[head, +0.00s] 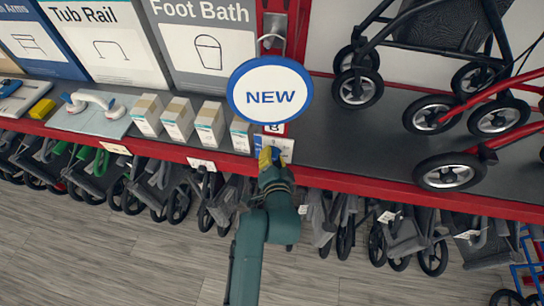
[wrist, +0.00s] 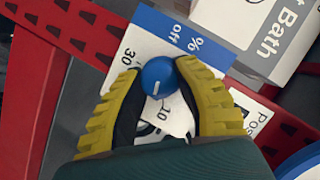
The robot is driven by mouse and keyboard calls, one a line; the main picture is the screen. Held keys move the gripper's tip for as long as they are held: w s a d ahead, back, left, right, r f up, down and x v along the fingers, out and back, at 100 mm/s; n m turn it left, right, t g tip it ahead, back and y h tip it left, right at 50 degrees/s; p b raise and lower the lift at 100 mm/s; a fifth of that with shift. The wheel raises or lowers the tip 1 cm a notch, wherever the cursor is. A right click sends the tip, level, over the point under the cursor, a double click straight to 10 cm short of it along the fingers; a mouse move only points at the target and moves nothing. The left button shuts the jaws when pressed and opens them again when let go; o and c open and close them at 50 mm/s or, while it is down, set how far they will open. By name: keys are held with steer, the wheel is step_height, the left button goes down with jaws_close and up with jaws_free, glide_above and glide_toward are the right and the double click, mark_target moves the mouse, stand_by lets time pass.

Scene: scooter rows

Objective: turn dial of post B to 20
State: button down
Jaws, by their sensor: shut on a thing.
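The dial of post B shows in the wrist view as a round blue knob (wrist: 158,74) with a short white mark on its lower side. It sits on a white and blue card (wrist: 150,42) reading "% off", with 30 left of the knob and 10 below it. No 20 is readable; part of the card is hidden by my fingers. My gripper (wrist: 157,83) has yellow ribbed fingers, shut on the knob from both sides. In the head view my gripper (head: 269,157) is at the shelf's front edge below the B label (head: 274,128), and the knob is hidden.
A round NEW sign (head: 270,96) hangs just above my gripper. Small white boxes (head: 209,125) stand to its left. Wheeled walkers (head: 455,170) stand on the shelf to the right, with folded ones below. A red perforated rail (wrist: 75,30) lies close by.

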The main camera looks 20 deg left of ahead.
steer(key=m+y+b, duration=0.1)
steer(key=f+m+y+b, duration=0.1)
steer(key=m, duration=0.1)
steer(key=shift+t, duration=0.3)
steer(key=shift+r+m+t+y+b, duration=0.1)
steer(key=shift+m+t+y+b, duration=0.45)
steer(key=shift+m+b, duration=1.05)
steer(key=shift+m+p, duration=0.3)
steer(key=shift+m, duration=0.1)
steer(key=c, duration=0.7)
jaws_free()
steer(key=shift+r, duration=0.2)
steer(key=v, duration=1.2)
